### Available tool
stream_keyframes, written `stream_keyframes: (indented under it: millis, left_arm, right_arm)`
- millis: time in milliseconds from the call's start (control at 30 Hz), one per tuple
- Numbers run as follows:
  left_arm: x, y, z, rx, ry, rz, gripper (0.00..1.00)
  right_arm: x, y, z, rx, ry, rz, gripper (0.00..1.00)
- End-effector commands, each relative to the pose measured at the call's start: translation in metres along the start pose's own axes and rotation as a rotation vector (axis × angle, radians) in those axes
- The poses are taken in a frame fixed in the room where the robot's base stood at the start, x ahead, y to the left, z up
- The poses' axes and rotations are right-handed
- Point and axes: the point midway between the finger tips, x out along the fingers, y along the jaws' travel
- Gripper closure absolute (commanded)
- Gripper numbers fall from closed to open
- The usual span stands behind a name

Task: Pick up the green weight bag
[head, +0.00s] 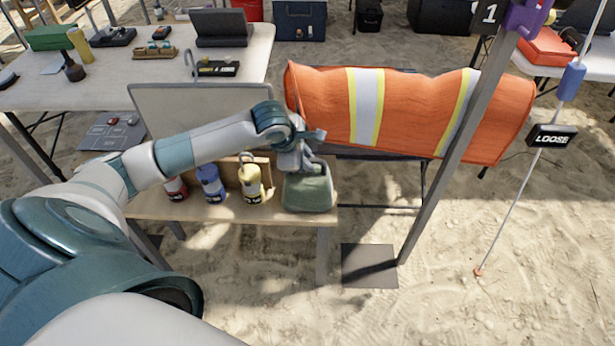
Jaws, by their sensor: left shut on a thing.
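The green weight bag (308,194) is at the right end of the low wooden shelf table in the head view. My left gripper (303,164) comes down on its top from above and is shut on it. The gripper hides part of the bag's top. The bag is upright, and I cannot tell whether its base touches the shelf. My right gripper is not in view.
Red (175,188), blue (211,184) and yellow (250,183) canisters stand left of the bag. A large orange striped windsock (410,108) hangs close behind and right. A grey post (440,165) stands right, near a "LOOSE" sign (552,136). Open sand lies in front.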

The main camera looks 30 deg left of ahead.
Motion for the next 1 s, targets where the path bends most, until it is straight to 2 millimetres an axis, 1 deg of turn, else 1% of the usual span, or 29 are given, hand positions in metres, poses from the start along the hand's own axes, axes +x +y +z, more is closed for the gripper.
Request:
stream_keyframes:
  millis: [33, 167, 333, 600, 767, 1000]
  left_arm:
    - [-0.002, 0.003, 0.002, 0.0, -0.005, 0.006, 1.0]
    - [-0.003, 0.004, 0.002, 0.0, -0.005, 0.007, 1.0]
    - [-0.009, 0.007, 0.004, 0.0, -0.006, 0.009, 1.0]
    - [-0.027, 0.016, 0.009, 0.0, -0.006, 0.01, 1.0]
    - [-0.038, 0.021, 0.013, 0.001, -0.007, 0.011, 1.0]
    - [-0.054, 0.006, 0.024, 0.002, -0.007, 0.008, 1.0]
  right_arm:
    - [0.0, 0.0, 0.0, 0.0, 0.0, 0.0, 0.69]
    - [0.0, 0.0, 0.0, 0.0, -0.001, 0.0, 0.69]
    - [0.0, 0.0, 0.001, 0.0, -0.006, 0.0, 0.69]
    - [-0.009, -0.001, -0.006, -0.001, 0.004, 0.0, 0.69]
    - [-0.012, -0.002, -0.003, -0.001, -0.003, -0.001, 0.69]
    - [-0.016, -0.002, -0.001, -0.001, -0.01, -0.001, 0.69]
